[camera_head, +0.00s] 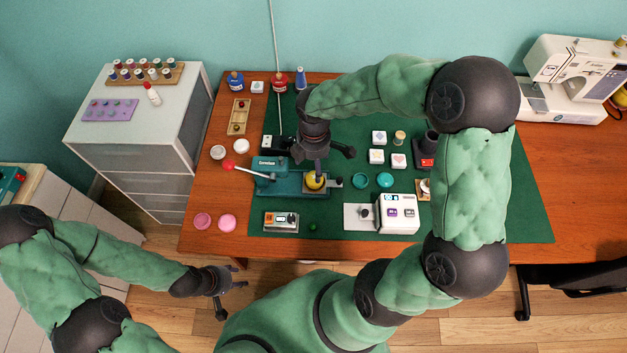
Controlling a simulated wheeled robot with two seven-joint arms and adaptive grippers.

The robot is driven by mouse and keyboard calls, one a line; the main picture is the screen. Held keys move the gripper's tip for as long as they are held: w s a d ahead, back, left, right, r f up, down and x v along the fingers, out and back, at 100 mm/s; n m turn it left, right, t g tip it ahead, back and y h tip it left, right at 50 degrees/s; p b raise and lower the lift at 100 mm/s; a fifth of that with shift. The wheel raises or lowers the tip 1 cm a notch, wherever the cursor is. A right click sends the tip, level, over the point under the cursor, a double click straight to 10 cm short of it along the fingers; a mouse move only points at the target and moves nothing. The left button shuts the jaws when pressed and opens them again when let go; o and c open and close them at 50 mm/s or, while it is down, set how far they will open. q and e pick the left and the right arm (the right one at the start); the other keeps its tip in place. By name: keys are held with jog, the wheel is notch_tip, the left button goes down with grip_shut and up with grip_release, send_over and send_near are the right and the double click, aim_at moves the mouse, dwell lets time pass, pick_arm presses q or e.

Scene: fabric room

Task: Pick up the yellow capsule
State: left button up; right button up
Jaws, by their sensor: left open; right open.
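The yellow capsule (314,182) sits in the teal press-like machine (277,184) on the green mat. It looks round, and its upper edge is partly hidden by my gripper. My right gripper (320,160) is open, pointing down just above and behind the capsule. Whether any finger touches the capsule cannot be told from this view. My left gripper (232,294) is open and empty, held low in front of the table's near edge, well away from the capsule.
A white machine (397,211) and a small boxed device (281,221) stand near the mat's front. Teal lids (385,180) lie right of the capsule. Pink lids (227,222) lie at the left. The mat's right part is partly covered by my arm.

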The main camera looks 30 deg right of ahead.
aim_at(313, 177)
jog(key=shift+f, duration=0.85)
jog(key=f+b, duration=0.2)
jog(key=f, duration=0.1)
jog(key=f+b, duration=0.1)
jog(key=f, duration=0.1)
jog(key=shift+s+a, duration=0.25)
jog(key=shift+a, duration=0.05)
jog(key=c, duration=1)
